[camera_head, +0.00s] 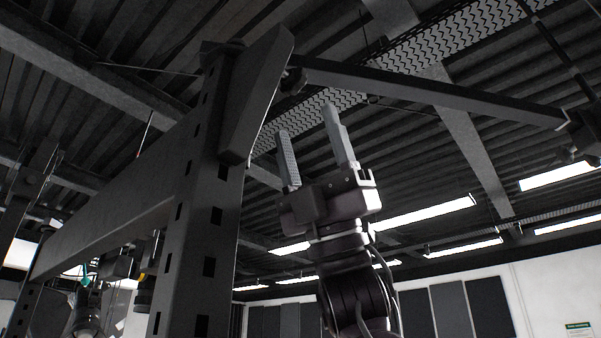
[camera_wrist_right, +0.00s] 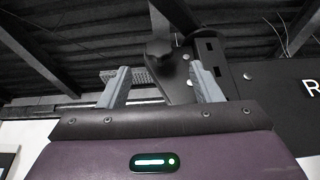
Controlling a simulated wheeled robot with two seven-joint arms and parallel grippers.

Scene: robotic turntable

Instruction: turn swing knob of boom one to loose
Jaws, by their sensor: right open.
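The boom (camera_head: 430,92) is a long dark bar running right from a bracket (camera_head: 258,90) on the upright post. A small dark knob (camera_head: 293,80) sits at the boom's post end; I take it for the swing knob. Its setting cannot be read. In the right wrist view a dark knob (camera_wrist_right: 158,52) shows between and beyond the fingers, beside a dark bracket (camera_wrist_right: 178,85). My right gripper (camera_head: 305,121) points up, open and empty, below the knob and apart from it. Its two grey fingers also show in the right wrist view (camera_wrist_right: 159,72). My left gripper is not in view.
The perforated dark post (camera_head: 205,200) stands just left of my right gripper. A horizontal beam (camera_head: 110,205) runs left from it. Hanging equipment (camera_head: 582,130) is at the boom's far end. Open air lies right of my gripper, under the boom.

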